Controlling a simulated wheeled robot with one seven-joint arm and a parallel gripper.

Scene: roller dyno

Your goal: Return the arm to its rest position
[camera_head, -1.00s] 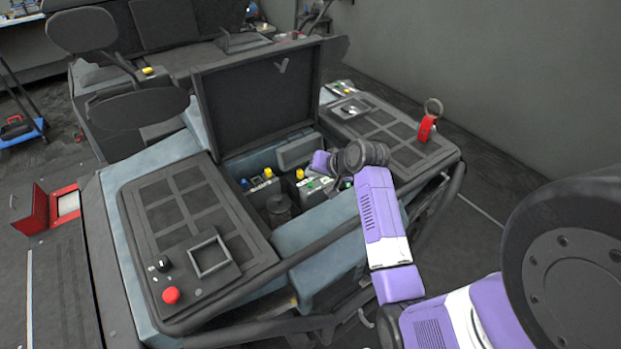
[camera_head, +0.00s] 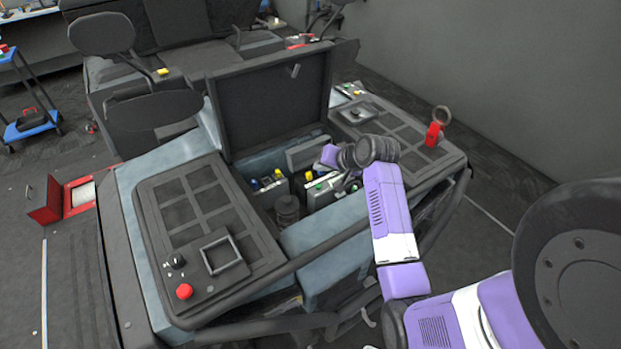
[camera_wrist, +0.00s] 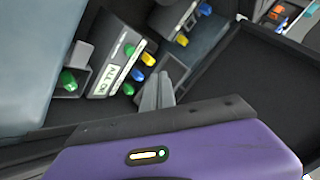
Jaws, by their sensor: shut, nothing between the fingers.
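My purple and dark grey arm (camera_head: 388,215) reaches from the lower right to the open compartment of the vehicle (camera_head: 345,245). My gripper (camera_head: 350,186) is at the compartment's right side, beside a battery-like box with coloured caps (camera_head: 322,190). In the wrist view my gripper (camera_wrist: 164,76) shows as two grey fingers lying together, with nothing between them. The labelled box (camera_wrist: 112,65) with green, blue and yellow caps is just left of the fingertips. I cannot tell whether they touch it.
The raised black lid (camera_head: 272,100) stands behind the compartment. A second capped box (camera_head: 268,188) and a dark cylinder (camera_head: 287,211) sit inside. A red button (camera_head: 184,291) is on the left panel.

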